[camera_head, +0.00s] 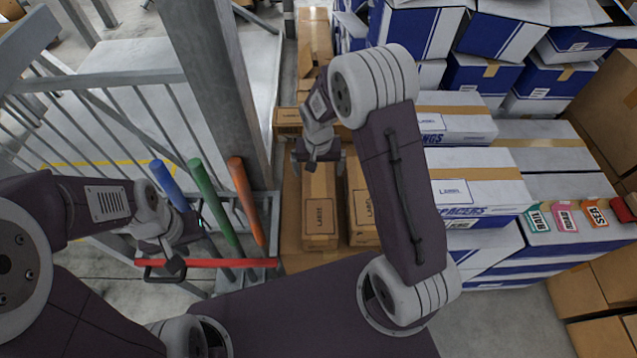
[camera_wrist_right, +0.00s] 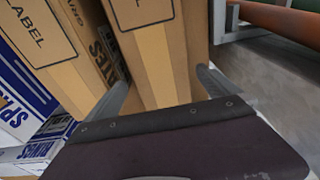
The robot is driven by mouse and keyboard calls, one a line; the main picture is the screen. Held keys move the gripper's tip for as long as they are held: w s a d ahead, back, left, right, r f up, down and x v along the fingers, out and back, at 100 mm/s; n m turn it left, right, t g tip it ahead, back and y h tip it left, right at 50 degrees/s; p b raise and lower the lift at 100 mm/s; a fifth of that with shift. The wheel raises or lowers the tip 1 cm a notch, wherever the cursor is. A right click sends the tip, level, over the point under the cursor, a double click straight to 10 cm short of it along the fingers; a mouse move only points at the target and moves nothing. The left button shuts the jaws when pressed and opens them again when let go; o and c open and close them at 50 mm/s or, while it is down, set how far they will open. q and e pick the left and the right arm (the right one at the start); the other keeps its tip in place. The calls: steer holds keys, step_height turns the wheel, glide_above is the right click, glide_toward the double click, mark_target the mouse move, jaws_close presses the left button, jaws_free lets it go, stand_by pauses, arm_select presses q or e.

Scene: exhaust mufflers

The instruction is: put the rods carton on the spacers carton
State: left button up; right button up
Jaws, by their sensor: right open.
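The spacers carton (camera_head: 478,165) is a long white and blue box with its name on the near end, lying on the white and blue stack right of centre. Its printed side also shows at the left of the right wrist view (camera_wrist_right: 22,100). My right gripper (camera_head: 318,160) is open above a brown carton (camera_head: 320,205) on the low brown stack. In the right wrist view its fingers (camera_wrist_right: 165,90) stand apart around or just above that carton (camera_wrist_right: 165,55). I cannot read a rods name on any carton. My left gripper (camera_head: 175,252) hangs by the red bar; its jaws are unclear.
A second brown carton (camera_head: 361,205) stands close at the right. The rings carton (camera_head: 455,125) lies behind the spacers carton. Coloured tubes (camera_head: 213,205) lean by a grey post (camera_head: 215,80) at the left. Small coloured labelled items (camera_head: 566,218) lie on the white stack's right part.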

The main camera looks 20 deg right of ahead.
mark_target(318, 181)
steer(key=f, duration=0.5)
steer(key=w+f, duration=0.1)
steer(key=f, duration=0.2)
steer(key=shift+w+d+f, duration=0.1)
steer(key=shift+d+f, duration=0.1)
steer(key=shift+f, duration=0.15)
steer(key=shift+r, duration=0.1)
steer(key=c, duration=1.8)
step_height(318, 181, up, 18)
steer(key=p, duration=0.1)
